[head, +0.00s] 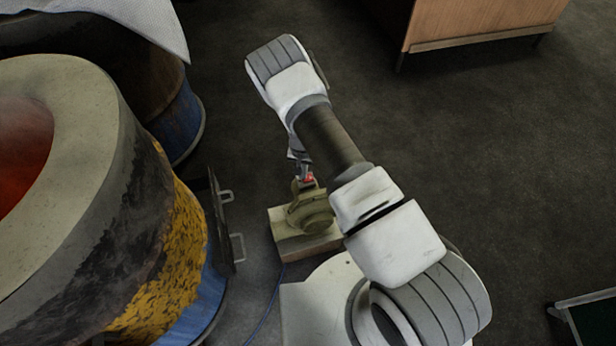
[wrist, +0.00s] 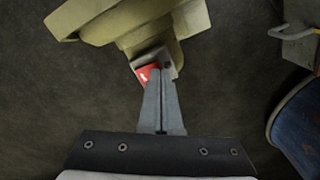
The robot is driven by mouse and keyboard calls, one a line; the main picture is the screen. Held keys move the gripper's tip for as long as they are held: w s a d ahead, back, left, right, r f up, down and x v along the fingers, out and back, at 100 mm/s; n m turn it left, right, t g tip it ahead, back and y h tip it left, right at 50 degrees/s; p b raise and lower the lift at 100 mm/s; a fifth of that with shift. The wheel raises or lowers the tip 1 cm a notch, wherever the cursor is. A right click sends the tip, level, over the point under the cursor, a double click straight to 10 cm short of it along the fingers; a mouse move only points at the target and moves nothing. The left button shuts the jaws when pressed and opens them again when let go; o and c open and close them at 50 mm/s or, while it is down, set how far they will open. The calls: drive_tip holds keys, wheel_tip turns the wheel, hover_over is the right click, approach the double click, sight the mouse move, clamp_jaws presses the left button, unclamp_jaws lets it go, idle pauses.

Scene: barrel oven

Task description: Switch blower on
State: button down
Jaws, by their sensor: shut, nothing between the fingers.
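The blower (head: 312,207) is a small olive-green machine on a pale block on the floor, right of the barrel oven, in the head view. In the wrist view its olive body (wrist: 135,22) is at the top. A red rocker switch (wrist: 148,74) with a white mark sits on its grey switch box. My gripper (wrist: 160,84) is shut and empty, with its fingertips at the switch, covering part of it. I cannot tell whether they touch. In the head view my gripper (head: 302,172) is partly hidden by my arm, beside the red switch (head: 308,179).
The barrel oven (head: 185,240) with a glowing opening stands at the left, its metal door with handles (head: 224,225) facing the blower. A blue cable (head: 266,315) runs along the floor. A wooden cabinet (head: 480,22) is at the back right. The floor at right is mostly clear.

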drive_tip(key=shift+f+b, duration=0.4)
drive_tip(key=shift+f, duration=0.15)
drive_tip(key=shift+r, duration=0.15)
drive_tip(key=shift+r+p, duration=2.2)
drive_tip(key=shift+r, duration=1.25)
